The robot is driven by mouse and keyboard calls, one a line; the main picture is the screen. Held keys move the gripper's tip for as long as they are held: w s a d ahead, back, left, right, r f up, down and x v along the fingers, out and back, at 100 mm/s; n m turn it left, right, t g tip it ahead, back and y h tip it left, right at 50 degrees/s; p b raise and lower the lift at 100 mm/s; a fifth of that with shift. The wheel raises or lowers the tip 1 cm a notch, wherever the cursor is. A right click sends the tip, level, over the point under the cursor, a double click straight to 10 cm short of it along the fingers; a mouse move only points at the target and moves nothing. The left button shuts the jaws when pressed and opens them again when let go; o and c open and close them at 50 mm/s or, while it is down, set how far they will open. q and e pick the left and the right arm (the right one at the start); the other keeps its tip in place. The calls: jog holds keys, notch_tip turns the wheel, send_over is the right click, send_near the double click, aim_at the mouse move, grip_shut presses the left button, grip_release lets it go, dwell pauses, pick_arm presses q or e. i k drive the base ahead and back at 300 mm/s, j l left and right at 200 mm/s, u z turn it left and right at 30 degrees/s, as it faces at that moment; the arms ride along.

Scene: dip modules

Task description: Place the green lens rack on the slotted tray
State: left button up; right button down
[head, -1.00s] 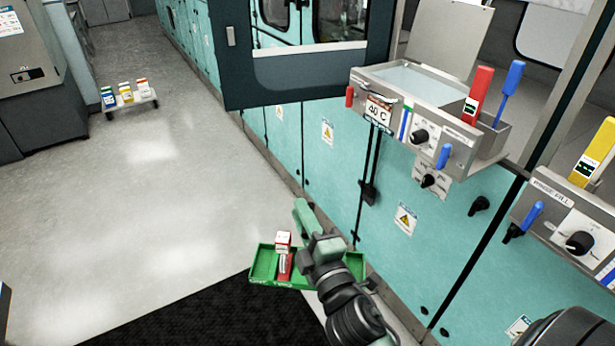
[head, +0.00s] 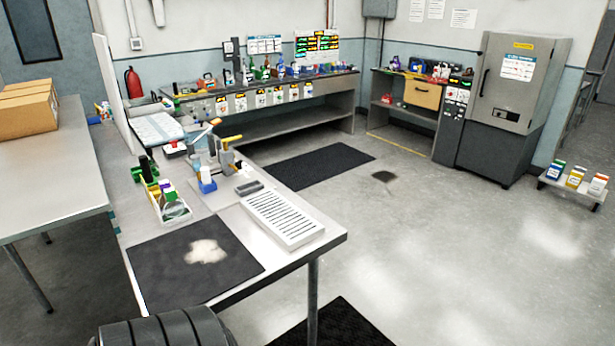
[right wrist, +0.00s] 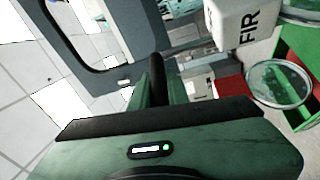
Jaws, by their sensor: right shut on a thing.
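The slotted tray (head: 304,237), white with a row of dark slots, lies at the near right end of the workbench in the head view. Part of the green lens rack (right wrist: 303,45) shows at the right edge of the right wrist view. With it are a round clear lens (right wrist: 279,84) and a white block (right wrist: 240,22) lettered "FIR". My right gripper (right wrist: 160,85) is shut on the rack; the grasp itself is mostly hidden behind the gripper body. The rack and right gripper are outside the head view. My left gripper is not in view.
Left of the tray on the workbench stand a white bin (head: 175,213) with green items and a round lens, and a dark mat (head: 165,265) with a pale patch. Tools and small blocks stand behind the tray. Open floor (head: 420,260) lies to the right.

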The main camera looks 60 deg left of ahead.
aim_at(279, 213)
jog(key=i+l+u, duration=0.15)
jog(key=l+u, duration=0.15)
jog(key=u, duration=0.15)
jog(key=i+l+u, duration=0.1)
jog(key=l+u, duration=0.3)
jog(key=j+u, duration=0.1)
jog(key=u, duration=1.65)
